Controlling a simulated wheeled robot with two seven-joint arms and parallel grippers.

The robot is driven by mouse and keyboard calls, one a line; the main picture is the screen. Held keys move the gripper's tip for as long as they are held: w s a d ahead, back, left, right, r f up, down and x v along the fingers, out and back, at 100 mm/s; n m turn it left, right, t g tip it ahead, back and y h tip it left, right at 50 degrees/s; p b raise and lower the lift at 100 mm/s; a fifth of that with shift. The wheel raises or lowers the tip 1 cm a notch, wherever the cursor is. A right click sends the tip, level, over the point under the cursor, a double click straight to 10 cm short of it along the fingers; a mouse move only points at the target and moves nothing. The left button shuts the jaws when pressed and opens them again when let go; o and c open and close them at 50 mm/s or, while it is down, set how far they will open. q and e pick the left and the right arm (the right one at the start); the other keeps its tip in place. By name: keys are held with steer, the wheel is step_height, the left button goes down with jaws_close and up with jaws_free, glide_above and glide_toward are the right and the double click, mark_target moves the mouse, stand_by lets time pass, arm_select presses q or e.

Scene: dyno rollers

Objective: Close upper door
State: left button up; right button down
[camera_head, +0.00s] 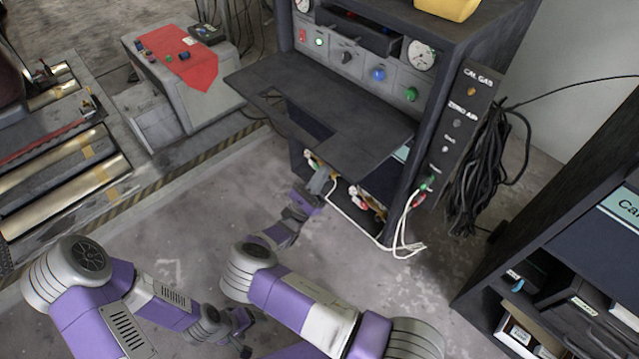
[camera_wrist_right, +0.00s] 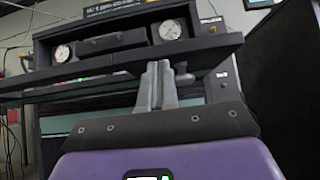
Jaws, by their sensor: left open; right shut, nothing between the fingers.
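The upper door (camera_head: 330,115) is a dark flat panel that stands out roughly level from the front of the dark cabinet (camera_head: 440,125), below its row of gauges and knobs. It also shows in the right wrist view as a dark edge (camera_wrist_right: 60,76). My right gripper (camera_head: 321,181) is just below the door's front edge; its shut, empty fingers (camera_wrist_right: 159,80) point up at the door in the wrist view. I cannot tell whether they touch it. My left gripper (camera_head: 243,332) is low at the bottom, far from the door, its fingers small and partly hidden.
White hoses (camera_head: 400,230) hang at the cabinet's lower opening. Black cables (camera_head: 482,165) hang on its right side. A second dark cabinet (camera_head: 570,260) stands at the right. A grey box with a red cloth (camera_head: 182,55) and rollers (camera_head: 65,185) are at the left. Floor between is clear.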

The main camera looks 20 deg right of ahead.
arm_select(q)
steer(key=shift+r, duration=0.15)
arm_select(e)
steer(key=shift+r, duration=0.3)
